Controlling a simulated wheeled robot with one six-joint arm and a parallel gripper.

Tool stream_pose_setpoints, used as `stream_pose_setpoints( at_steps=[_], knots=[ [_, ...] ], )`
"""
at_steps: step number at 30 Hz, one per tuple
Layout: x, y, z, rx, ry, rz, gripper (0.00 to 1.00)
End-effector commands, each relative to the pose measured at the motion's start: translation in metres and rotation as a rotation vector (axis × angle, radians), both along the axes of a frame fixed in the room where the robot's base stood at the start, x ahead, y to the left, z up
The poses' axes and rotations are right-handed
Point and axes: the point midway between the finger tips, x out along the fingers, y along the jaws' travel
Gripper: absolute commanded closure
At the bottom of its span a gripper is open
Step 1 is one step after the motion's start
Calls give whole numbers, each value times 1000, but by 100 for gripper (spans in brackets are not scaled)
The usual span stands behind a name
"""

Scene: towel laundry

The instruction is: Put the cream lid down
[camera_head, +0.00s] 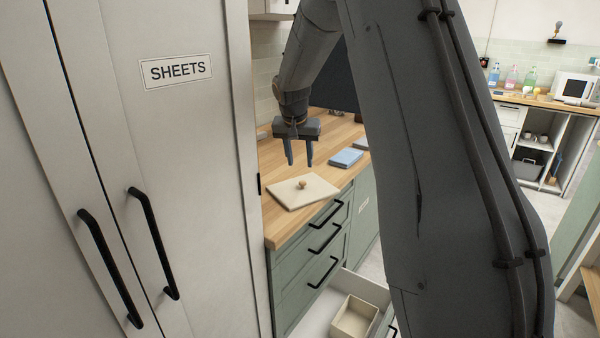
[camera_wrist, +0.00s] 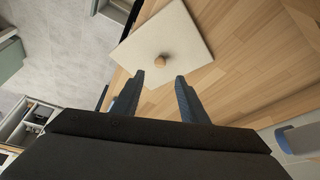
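The cream lid (camera_head: 318,189) is a flat square with a small round wooden knob (camera_head: 302,183). It lies on the wooden counter (camera_head: 280,232) near its front edge, close to the tall cabinet. In the wrist view the lid (camera_wrist: 185,35) lies flat, with its knob (camera_wrist: 160,61) beyond the fingertips. My gripper (camera_head: 299,164) hangs over the counter, above and apart from the lid. Its two fingers are spread with nothing between them, as the wrist view (camera_wrist: 158,80) also shows.
A folded blue towel (camera_head: 346,158) lies on the counter behind the lid. Below, a drawer (camera_head: 318,322) stands open with a cream box (camera_head: 355,318) inside. A tall cabinet marked SHEETS (camera_head: 190,120) stands close on the left. Bare counter surrounds the lid's far side.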

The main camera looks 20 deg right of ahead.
Motion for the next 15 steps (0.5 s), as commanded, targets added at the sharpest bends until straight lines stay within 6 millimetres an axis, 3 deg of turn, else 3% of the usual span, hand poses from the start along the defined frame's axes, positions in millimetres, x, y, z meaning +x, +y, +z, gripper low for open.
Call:
stream_pose_setpoints(
  at_steps=[6, 11, 15],
  knots=[
    [-6, 4, 17, -1, -1, 0, 60],
    [-9, 6, 19, 1, 3, 5, 60],
    [-35, 21, 10, 9, 33, 57, 60]
  ],
)
